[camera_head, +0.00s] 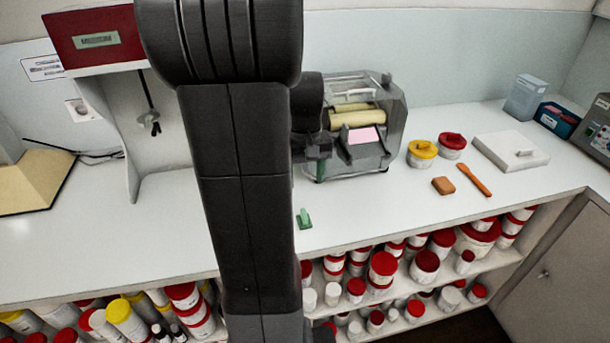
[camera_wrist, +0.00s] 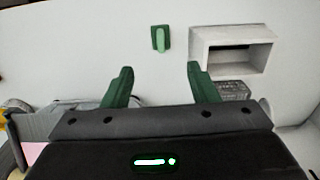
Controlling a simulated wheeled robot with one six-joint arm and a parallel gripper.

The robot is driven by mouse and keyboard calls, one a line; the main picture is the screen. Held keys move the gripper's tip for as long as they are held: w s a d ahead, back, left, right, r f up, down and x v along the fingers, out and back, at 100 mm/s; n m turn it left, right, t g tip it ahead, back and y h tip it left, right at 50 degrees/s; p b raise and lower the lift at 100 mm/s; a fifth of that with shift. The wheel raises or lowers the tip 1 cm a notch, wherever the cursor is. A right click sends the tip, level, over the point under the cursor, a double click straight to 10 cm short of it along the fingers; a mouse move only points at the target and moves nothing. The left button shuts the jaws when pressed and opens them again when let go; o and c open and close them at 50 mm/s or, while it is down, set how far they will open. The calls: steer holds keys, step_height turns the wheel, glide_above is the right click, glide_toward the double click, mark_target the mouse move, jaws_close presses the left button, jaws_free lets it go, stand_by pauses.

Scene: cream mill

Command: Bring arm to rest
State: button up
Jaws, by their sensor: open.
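My dark arm rises through the middle of the head view and hides part of the counter and back wall. My gripper (camera_wrist: 160,72) shows in the wrist view with its two green fingers spread apart and nothing between them. In the head view the arm's dark end and a green finger show just left of the roller mill (camera_head: 362,125), above the counter (camera_head: 400,200). I cannot tell if they touch the mill. A small green piece (camera_head: 304,218) lies on the counter below. A green piece (camera_wrist: 160,39) also shows beyond the fingertips in the wrist view.
Yellow-lidded (camera_head: 422,153) and red-lidded (camera_head: 452,145) jars, an orange-brown block (camera_head: 443,185), an orange stick (camera_head: 474,180) and a white flat device (camera_head: 511,151) stand right of the mill. A red-topped stand (camera_head: 97,38) is at left. Shelves below hold many jars.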

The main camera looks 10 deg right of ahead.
mark_target(304, 214)
stand_by(0.4)
step_height(304, 214, down, 14)
steer(key=shift+r+p, duration=0.1)
steer(key=shift+p, duration=0.75)
steer(key=shift+w+f+b, duration=0.15)
steer(key=shift+f+b, duration=0.05)
steer(key=shift+b, duration=0.1)
steer(key=shift+r+p, duration=0.35)
steer(key=shift+r, duration=0.05)
steer(key=shift+f, duration=0.1)
